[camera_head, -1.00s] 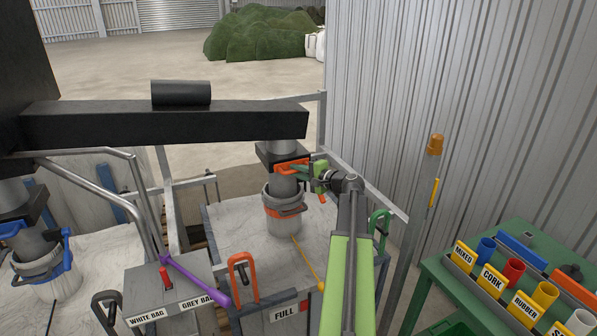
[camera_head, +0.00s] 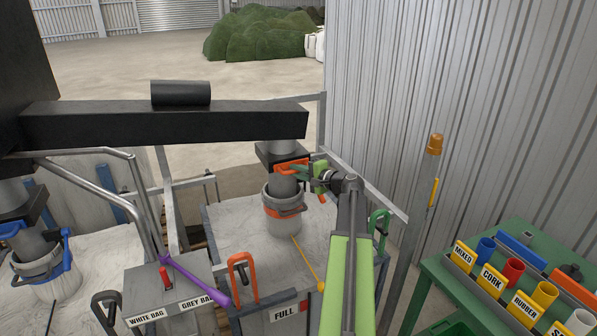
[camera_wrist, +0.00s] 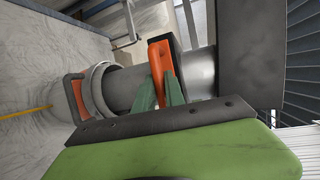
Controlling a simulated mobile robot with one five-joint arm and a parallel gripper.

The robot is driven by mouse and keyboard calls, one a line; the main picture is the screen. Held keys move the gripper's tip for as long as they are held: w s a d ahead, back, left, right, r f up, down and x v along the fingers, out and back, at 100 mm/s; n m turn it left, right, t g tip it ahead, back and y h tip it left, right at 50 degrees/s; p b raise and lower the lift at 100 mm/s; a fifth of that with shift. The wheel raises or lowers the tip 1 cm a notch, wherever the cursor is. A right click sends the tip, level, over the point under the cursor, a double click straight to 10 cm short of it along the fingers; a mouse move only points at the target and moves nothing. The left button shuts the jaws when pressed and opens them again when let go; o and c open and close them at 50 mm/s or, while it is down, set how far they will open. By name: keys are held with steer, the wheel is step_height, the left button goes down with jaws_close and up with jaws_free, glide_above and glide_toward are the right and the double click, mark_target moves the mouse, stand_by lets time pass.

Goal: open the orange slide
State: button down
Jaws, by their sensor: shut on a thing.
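The orange slide (camera_head: 291,167) is at the outlet under the black beam, above the grey spout (camera_head: 284,186). In the wrist view the orange slide (camera_wrist: 162,67) shows its orange handle against a dark housing, beside the grey pipe. My gripper (camera_head: 305,168) reaches it from the right. In the wrist view its green fingers (camera_wrist: 162,92) are closed on the orange handle. The spout goes down into the bag neck (camera_head: 283,220), which has an orange and grey clamp (camera_head: 284,204) around it. How far the slide plate stands out is hard to see.
The bulk bag top (camera_head: 240,225) lies below the outlet. A metal post (camera_head: 416,230) and a green bench (camera_head: 430,275) with labelled holders stand right.

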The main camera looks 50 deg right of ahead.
steer(key=s+a, duration=0.4)
steer(key=s, duration=0.6)
steer(key=shift+s+a, duration=0.25)
steer(key=shift+s, duration=0.1)
steer(key=c, duration=1.4)
jaws_free()
steer(key=shift+f, duration=0.1)
